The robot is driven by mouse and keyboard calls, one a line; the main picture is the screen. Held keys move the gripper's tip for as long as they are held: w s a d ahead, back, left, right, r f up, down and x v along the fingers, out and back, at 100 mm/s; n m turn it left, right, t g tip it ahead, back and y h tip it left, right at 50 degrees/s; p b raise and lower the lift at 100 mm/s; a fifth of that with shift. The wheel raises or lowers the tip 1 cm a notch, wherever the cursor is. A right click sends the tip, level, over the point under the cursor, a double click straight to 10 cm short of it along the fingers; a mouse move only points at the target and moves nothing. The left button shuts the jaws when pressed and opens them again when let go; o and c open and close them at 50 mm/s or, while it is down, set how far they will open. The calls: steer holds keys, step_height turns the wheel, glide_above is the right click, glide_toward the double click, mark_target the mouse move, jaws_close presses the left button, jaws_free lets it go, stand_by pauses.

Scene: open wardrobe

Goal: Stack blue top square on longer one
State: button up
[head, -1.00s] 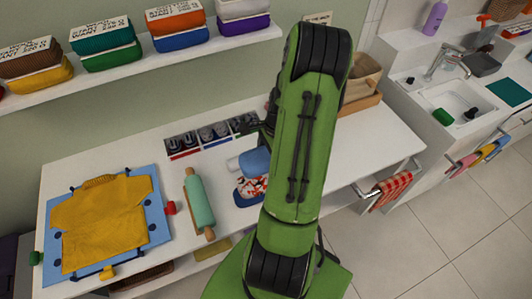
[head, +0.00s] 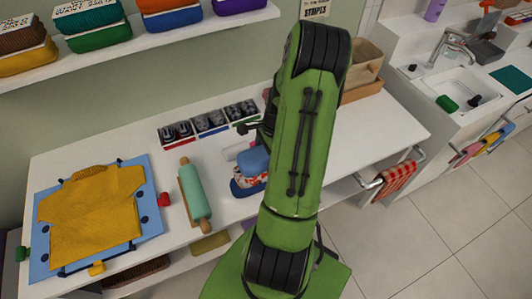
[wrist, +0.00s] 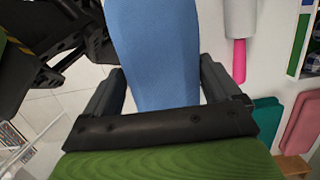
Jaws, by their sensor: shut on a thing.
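The blue top (head: 254,160), a folded square of cloth, shows in the head view beside my arm, which hides part of it. In the wrist view the blue cloth (wrist: 155,50) lies between the two fingers of my gripper (wrist: 160,88), which is shut on it. In the head view my gripper is hidden behind my arm. A red-and-white patterned cloth (head: 246,181) on a darker blue piece (head: 241,191) shows just below the blue top. I cannot tell whether they touch. I cannot make out which cloth is the longer one.
A rolling pin (head: 193,192) and a yellow shirt on a blue folding board (head: 40,258) lie to the left. Divided boxes (head: 210,122) stand behind. A white roller (wrist: 241,18) with a pink handle lies nearby. A shelf (head: 140,47) of folded cloths hangs above.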

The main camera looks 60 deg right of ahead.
steer(key=shift+f, duration=0.35)
steer(key=o, duration=0.5)
stand_by(0.4)
steer(key=p+v, duration=0.2)
steer(key=v, duration=0.1)
steer(key=a+p+v, duration=0.1)
steer(key=p+v, duration=0.1)
steer(key=v, duration=0.1)
steer(key=w+p+v, duration=0.1)
steer(key=p+v, duration=0.2)
steer(key=shift+a+r, duration=0.25)
steer(key=shift+a, duration=0.05)
steer(key=shift+f, duration=0.1)
